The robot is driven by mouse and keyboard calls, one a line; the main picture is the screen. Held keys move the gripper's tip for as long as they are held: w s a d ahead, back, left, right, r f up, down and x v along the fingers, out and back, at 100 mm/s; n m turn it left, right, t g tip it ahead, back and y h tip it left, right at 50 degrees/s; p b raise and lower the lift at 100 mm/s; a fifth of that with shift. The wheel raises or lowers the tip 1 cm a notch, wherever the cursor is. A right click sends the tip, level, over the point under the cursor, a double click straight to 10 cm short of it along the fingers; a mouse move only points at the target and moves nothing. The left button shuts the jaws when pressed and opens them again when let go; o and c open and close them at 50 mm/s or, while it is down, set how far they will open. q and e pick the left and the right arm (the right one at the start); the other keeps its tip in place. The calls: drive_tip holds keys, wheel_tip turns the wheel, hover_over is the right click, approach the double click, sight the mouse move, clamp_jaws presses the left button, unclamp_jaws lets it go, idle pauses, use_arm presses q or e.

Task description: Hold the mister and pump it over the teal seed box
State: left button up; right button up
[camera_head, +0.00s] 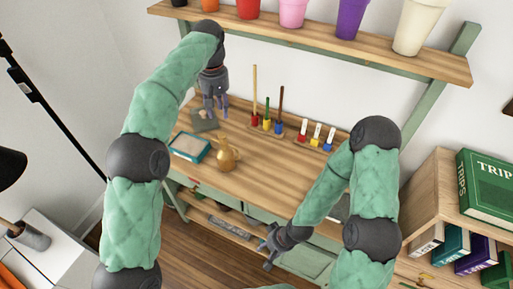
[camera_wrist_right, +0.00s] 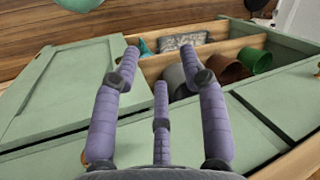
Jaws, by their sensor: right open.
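The brass-coloured mister (camera_head: 227,158) stands upright on the wooden bench, with its narrow neck up. The teal seed box (camera_head: 204,156), with a pale filling, lies just left of it. My left gripper (camera_head: 215,112) points down behind them, above or beside a small grey object (camera_head: 203,124); whether it touches that object is unclear. My right gripper (camera_head: 268,252) is in front of the bench, below its top and well away from the mister. In the right wrist view, its fingers (camera_wrist_right: 160,68) are spread and empty, facing the green cabinet front.
Seed markers and coloured dibbers (camera_head: 266,125) stand at the bench's back, with small labelled bottles (camera_head: 316,136) to their right. A shelf of pots (camera_head: 350,18) hangs above. Lower shelves hold pots (camera_wrist_right: 225,66). The bench's middle is clear. A bookshelf (camera_head: 440,195) is at right.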

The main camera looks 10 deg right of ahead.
sight(226, 154)
drive_tip(key=w+d+r+n+t, duration=0.1)
drive_tip(key=w+d+r+n, duration=0.1)
drive_tip(key=r, duration=0.5)
drive_tip(key=w+d+r+n+t, duration=0.1)
drive_tip(key=w+r+n+t, duration=0.15)
drive_tip(key=r, duration=0.45)
drive_tip(key=w+r+n+t, duration=0.1)
drive_tip(key=w+r, duration=0.1)
drive_tip(key=w, duration=0.2)
drive_tip(key=w+r+n+t+y, duration=0.1)
drive_tip(key=w+r, duration=0.1)
drive_tip(key=w, duration=0.2)
drive_tip(key=w+r+n+t+y, duration=0.1)
drive_tip(key=w+r, duration=0.1)
drive_tip(key=w, duration=0.1)
drive_tip(key=shift+w+a+r+n, duration=0.2)
drive_tip(key=shift+w+r+n, duration=0.05)
drive_tip(key=shift+w+r, duration=0.15)
drive_tip(key=w+a+r+n+t+y, duration=0.2)
drive_tip(key=w+r+n+y, duration=0.15)
drive_tip(key=w+r, duration=0.25)
drive_tip(key=x, duration=1)
drive_tip(key=shift+w, duration=0.1)
clamp_jaws()
use_arm(q)
clamp_jaws()
